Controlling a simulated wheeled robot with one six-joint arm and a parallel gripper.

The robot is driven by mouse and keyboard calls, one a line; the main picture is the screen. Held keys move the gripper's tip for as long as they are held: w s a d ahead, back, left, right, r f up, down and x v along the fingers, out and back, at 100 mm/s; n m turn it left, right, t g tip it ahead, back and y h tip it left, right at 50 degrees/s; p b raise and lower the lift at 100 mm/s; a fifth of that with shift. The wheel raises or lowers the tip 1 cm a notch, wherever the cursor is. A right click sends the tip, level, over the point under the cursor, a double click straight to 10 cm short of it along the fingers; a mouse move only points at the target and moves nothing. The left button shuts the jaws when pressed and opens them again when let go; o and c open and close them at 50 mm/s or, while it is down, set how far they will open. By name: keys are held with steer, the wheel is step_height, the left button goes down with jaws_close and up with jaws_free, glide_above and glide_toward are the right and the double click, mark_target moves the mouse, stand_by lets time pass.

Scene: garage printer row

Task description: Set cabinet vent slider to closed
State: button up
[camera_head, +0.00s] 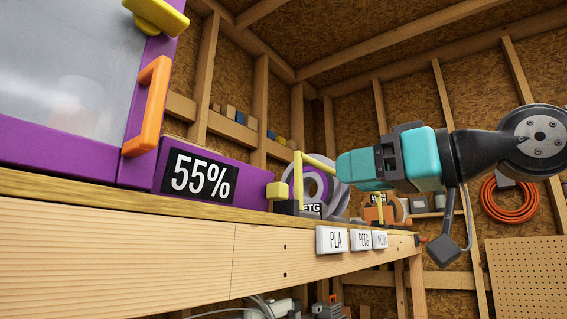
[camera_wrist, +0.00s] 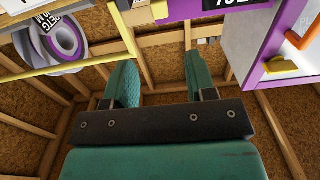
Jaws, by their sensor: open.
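The purple cabinet (camera_head: 70,150) stands at the left in the head view, with an orange handle (camera_head: 147,105) and a yellow block (camera_head: 157,14) at its top edge. The same yellow block (camera_wrist: 280,66) shows at the right in the wrist view. A smaller yellow block (camera_head: 277,190) sits at the right end of the purple base with the 55% display. I cannot tell for certain which block is the vent slider. My gripper (camera_head: 347,168) is open, apart from the cabinet, to its right. In the wrist view its teal fingers (camera_wrist: 162,62) hold nothing.
A wooden bench (camera_head: 120,235) carries the cabinet, with PLA and PETG labels on its front edge. A yellow bar frame (camera_head: 298,180) and filament spools (camera_head: 325,188) stand between cabinet and gripper. An orange hose (camera_head: 510,198) hangs on the right wall.

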mark_target(285, 187)
steer(key=p+x, duration=0.5)
steer(key=x, duration=0.6)
steer(key=shift+a, duration=0.2)
steer(key=shift+w+a+f+p, duration=0.15)
steer(key=shift+w+a+p, duration=0.2)
steer(key=shift+w+a, duration=0.05)
